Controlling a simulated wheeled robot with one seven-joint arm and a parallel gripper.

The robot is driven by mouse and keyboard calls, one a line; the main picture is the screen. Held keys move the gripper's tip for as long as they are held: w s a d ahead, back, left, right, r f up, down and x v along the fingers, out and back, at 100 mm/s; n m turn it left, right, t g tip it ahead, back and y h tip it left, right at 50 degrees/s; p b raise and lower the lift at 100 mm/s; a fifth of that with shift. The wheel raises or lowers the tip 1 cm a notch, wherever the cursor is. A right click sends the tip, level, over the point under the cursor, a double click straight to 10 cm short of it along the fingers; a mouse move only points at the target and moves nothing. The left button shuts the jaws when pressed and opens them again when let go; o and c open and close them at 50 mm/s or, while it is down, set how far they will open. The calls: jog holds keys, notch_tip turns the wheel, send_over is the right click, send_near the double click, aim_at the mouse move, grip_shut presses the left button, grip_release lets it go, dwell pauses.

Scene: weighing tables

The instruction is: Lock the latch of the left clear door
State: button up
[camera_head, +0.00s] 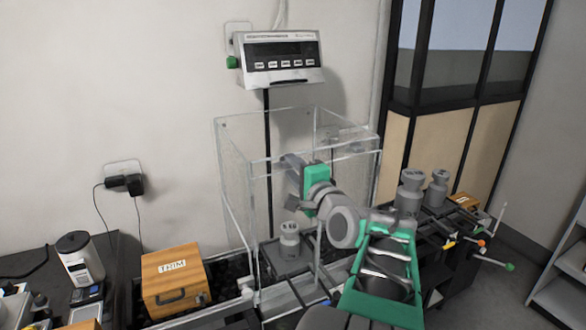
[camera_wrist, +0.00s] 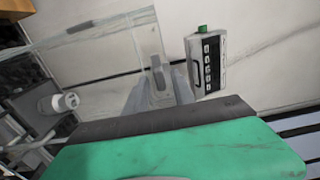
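A clear box with clear doors (camera_head: 232,185) stands around a weighing plate. My arm reaches across its front, and my gripper (camera_head: 291,163) is at the upper part of the box. In the wrist view my gripper (camera_wrist: 161,88) has its two grey fingers apart. A small grey oblong fitting (camera_wrist: 158,80), which looks like the latch, shows on a clear panel (camera_wrist: 148,45) between the fingers. I cannot tell whether the fingers touch it or whether it is locked. In the head view the gripper and arm hide this spot.
A grey weight (camera_head: 289,240) stands inside the box; it also shows in the wrist view (camera_wrist: 65,102). A scale display (camera_head: 281,60) is on the wall above. A wooden box (camera_head: 175,282) is at left. More grey weights (camera_head: 409,190) stand at right.

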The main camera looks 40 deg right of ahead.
grip_shut()
jog(key=shift+f+n+b, duration=0.15)
jog(key=shift+n+b, duration=0.25)
jog(key=shift+b, duration=0.4)
jog(key=n+b, duration=1.6)
jog(key=b, duration=0.5)
jog(key=shift+b, duration=0.3)
jog(key=shift+n+b, duration=0.35)
jog(key=shift+n, duration=0.25)
jog(key=shift+r, duration=0.2)
